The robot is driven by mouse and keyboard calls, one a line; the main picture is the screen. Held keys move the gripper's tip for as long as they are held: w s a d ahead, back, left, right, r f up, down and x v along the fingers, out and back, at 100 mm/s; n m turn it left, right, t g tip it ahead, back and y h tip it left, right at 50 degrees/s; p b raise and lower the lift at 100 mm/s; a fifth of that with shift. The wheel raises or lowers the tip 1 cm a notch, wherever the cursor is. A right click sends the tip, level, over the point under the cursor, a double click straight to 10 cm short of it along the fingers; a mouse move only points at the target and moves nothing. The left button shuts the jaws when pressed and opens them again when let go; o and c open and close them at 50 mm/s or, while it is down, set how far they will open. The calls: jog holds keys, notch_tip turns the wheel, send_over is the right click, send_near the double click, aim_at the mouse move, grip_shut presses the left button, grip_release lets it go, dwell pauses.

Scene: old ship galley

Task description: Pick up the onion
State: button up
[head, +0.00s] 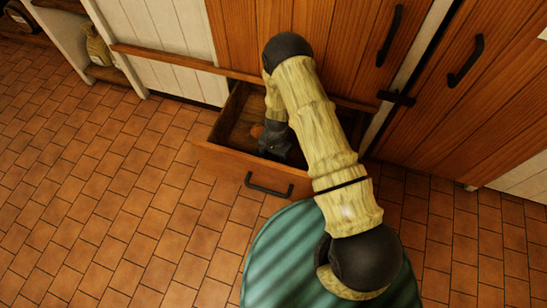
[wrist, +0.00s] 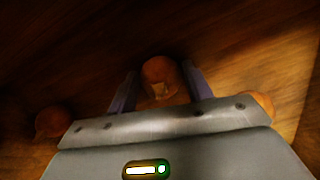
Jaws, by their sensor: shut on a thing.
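An onion (wrist: 163,76), round and orange-brown, is between the two fingers of my gripper (wrist: 160,88) in the wrist view. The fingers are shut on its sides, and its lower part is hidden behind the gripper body. My gripper (head: 277,142) also shows in the head view, dark and pointing down inside an open wooden drawer (head: 222,163). A small orange-brown round shape (head: 259,129) shows beside it in the drawer; I cannot tell if it is the held onion.
In the wrist view another round brown thing (wrist: 52,122) lies at the left, and one (wrist: 262,103) is partly hidden at the right. The drawer walls surround my gripper. Wooden cabinet doors (head: 420,110) stand behind; the tiled floor (head: 110,190) at left is clear.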

notch_tip(320, 180, up, 10)
jog(key=p, duration=0.5)
jog(key=shift+p, duration=0.3)
jog(key=shift+r+p, duration=0.3)
jog(key=d+r+n+p, duration=0.2)
jog(key=d+r+p, duration=0.2)
jog(key=r+p, duration=0.9)
jog(key=s+d+r+n+p, duration=0.1)
jog(key=d+r+p, duration=0.4)
jog(key=r+p, duration=0.9)
jog(key=d+r+n+p, duration=0.3)
jog(key=r+p, duration=1)
jog(key=p, duration=0.7)
jog(key=shift+s+d+r+h, duration=0.2)
jog(key=shift+d, duration=0.25)
jog(key=shift+s+d+r+h, duration=0.15)
jog(key=shift+s+d+h, duration=0.05)
jog(key=shift+d, duration=0.25)
jog(key=shift+f, duration=0.1)
jog(key=shift+w+a, duration=0.1)
jog(key=shift+a, duration=0.05)
